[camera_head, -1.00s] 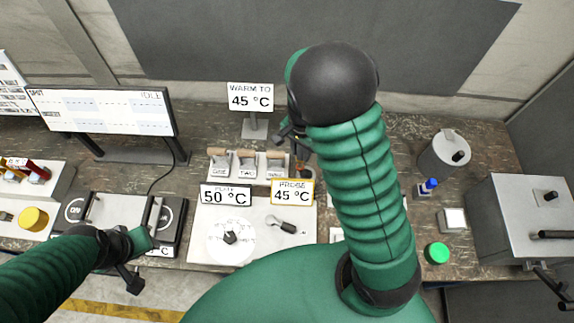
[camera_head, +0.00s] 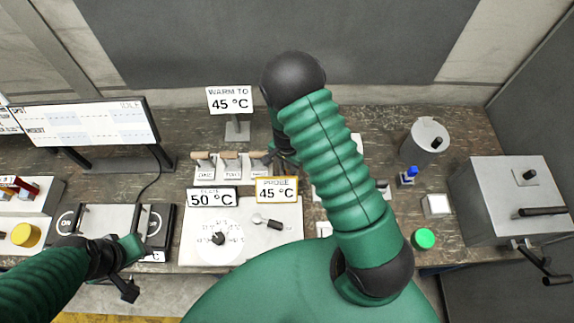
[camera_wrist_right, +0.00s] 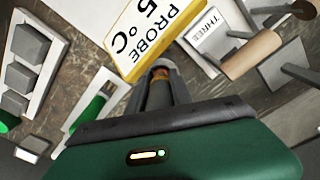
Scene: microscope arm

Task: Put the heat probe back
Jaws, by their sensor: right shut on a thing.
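My right gripper (camera_head: 286,154) is at the right end of the row of wooden-handled tools, behind the yellow-framed PROBE 45 °C sign (camera_head: 277,190). My forearm covers much of it in the head view. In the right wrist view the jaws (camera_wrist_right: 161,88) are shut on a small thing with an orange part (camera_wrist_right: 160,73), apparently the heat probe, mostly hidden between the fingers. The PROBE sign stands right in front of the fingertips there. My left gripper (camera_head: 130,268) is by the ON-marked device (camera_head: 160,225) at the left; its jaw opening is unclear.
A blue-capped bottle (camera_head: 409,175), green cap (camera_head: 424,239) and metal box (camera_head: 510,200) are rightward.

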